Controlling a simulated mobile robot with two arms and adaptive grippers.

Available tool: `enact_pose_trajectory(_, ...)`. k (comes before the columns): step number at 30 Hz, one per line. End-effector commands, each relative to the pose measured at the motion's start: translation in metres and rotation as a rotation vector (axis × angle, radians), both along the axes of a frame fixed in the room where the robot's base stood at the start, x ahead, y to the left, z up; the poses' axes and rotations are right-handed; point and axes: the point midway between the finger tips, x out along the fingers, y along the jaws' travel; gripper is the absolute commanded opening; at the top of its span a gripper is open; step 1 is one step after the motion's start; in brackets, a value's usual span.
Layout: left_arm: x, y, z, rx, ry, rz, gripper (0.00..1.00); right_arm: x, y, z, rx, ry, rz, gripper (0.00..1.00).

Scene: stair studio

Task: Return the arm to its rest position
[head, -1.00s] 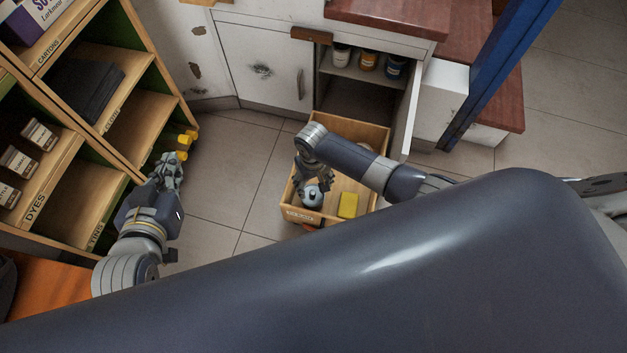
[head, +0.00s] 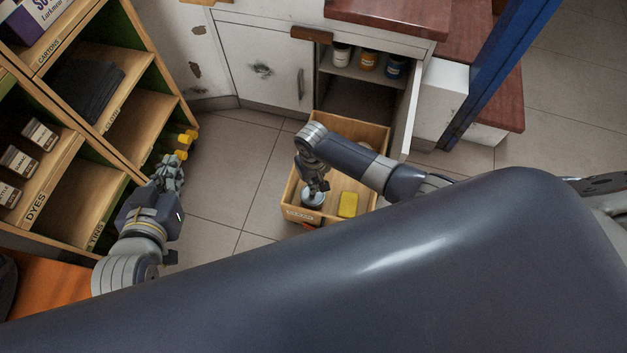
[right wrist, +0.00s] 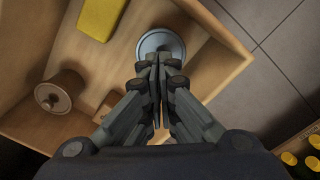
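My right gripper (head: 319,187) points down over the wooden drawer-like box (head: 291,200) in the head view. In the right wrist view its fingers (right wrist: 160,66) are pressed together, with nothing visible between them. A pale blue-grey round object (head: 313,199) lies in the box just below the fingertips; it also shows in the right wrist view (right wrist: 161,42). Whether the fingertips touch it I cannot tell. My left gripper (head: 169,170) is beside the shelf unit at the left; its finger opening is too small to make out.
The box also holds a yellow block (head: 348,205) and a brown round wooden piece (right wrist: 60,91). A wooden shelf unit (head: 165,75) stands left. Behind the box is an open white cabinet (head: 409,110) with several jars. Tiled floor (head: 230,165) is clear between shelf and box.

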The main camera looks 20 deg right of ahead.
Motion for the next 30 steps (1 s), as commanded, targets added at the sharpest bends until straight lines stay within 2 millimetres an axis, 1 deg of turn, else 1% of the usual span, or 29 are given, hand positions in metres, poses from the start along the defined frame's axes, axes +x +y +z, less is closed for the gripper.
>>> enact_pose_trajectory(23, 0.0000, -0.0002, -0.0003, -0.001, -0.001, 0.000, 0.00, 0.0000, -0.0002, -0.0003, 0.000, 0.000, 0.000, 0.00)
enact_pose_trajectory(30, 0.0032, -0.0011, 0.0044, -0.008, -0.030, -0.001, 0.00, 0.0001, -0.0001, -0.0026, 0.000, 0.000, 0.000, 0.00)
